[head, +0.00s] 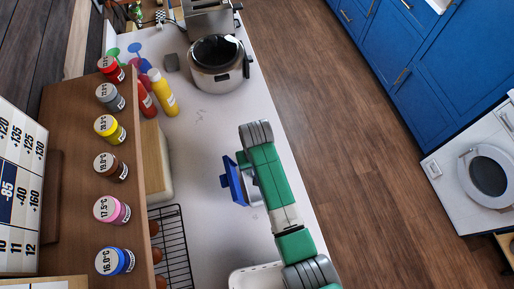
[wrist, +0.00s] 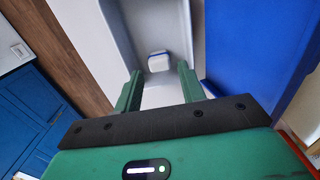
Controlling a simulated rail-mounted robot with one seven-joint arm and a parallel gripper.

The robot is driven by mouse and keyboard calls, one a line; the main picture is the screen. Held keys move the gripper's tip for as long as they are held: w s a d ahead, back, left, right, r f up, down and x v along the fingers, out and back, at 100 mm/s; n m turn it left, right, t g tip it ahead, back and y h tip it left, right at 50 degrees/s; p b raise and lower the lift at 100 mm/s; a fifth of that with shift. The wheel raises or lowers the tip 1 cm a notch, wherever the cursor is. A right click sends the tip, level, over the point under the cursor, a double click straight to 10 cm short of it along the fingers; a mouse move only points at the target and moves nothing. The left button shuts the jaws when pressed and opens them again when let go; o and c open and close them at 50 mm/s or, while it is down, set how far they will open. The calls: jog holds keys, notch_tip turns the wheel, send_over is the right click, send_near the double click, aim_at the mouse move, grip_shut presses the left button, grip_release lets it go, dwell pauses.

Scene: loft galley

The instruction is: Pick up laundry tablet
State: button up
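The laundry tablet (wrist: 160,62), small and white with a bluish edge, lies inside a pale grey open container (wrist: 148,22) in the wrist view. A blue panel (wrist: 243,45), seemingly the container's open lid, stands along its right side; it also shows in the head view (head: 234,182). My gripper (wrist: 160,70) is open, its two green fingers apart and empty. The tablet appears between and beyond the fingertips, apart from them. In the head view my green arm covers much of the container, and the tablet and fingers are hidden.
A wooden shelf (head: 75,145) with several coloured jars stands left. A wire rack (head: 172,250) and a white basket (head: 240,277) are at the near end. A pot (head: 217,75) and bottles (head: 162,92) stand farther back. The middle counter (head: 205,150) is clear.

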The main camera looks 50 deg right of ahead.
notch_tip(320, 180, down, 5)
jog(key=shift+d+f, duration=0.1)
jog(key=shift+d, duration=0.05)
jog(key=shift+w, duration=0.1)
jog(key=shift+c, duration=0.4)
jog(key=c, duration=0.6)
